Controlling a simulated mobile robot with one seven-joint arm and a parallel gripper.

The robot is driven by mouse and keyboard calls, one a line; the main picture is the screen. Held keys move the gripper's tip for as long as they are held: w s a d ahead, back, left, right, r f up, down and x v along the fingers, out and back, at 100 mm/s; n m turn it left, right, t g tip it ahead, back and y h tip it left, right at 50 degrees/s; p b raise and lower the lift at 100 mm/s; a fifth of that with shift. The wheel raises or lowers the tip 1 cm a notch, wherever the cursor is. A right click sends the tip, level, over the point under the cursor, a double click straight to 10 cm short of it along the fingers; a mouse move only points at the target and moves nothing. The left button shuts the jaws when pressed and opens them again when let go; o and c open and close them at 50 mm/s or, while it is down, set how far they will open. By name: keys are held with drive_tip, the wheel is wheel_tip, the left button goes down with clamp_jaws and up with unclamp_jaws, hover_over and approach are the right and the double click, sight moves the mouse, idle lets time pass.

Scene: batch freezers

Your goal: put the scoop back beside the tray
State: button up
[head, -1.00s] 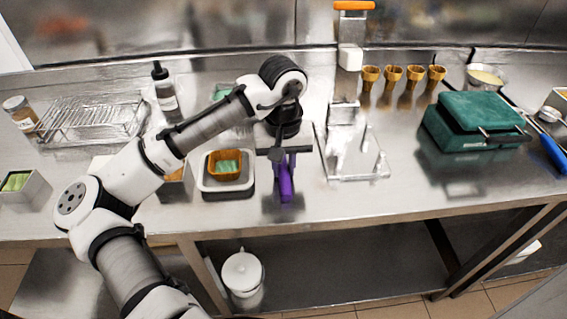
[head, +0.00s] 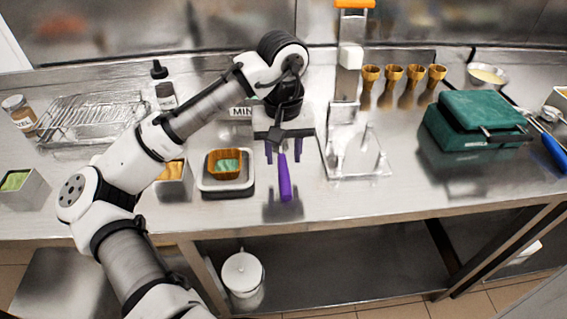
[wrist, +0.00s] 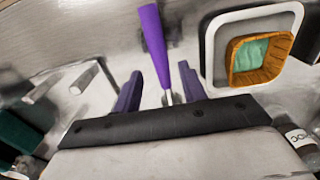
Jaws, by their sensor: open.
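The scoop (head: 285,182) has a purple handle that points to the counter's front edge. It appears to lie on the steel counter, just right of the white tray (head: 226,191) and apart from it. An orange-brown container (head: 225,172) with green contents sits in the tray. My gripper (head: 283,152) is open above the scoop's rear part, with a purple finger on each side. In the wrist view, the handle (wrist: 154,42) runs out beyond the open fingers (wrist: 160,88), and the tray (wrist: 213,48) is at right. The scoop's head is hidden under my gripper.
A clear stand (head: 355,173) is close on the right, with a green box (head: 478,122) farther right. A wire rack (head: 90,120) and a dark bottle (head: 163,88) stand at the back left. Bare counter lies in front of the scoop.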

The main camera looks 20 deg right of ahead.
sight(283, 168)
wheel_tip(283, 168, up, 8)
drive_tip(key=shift+r, duration=0.15)
idle(1.3)
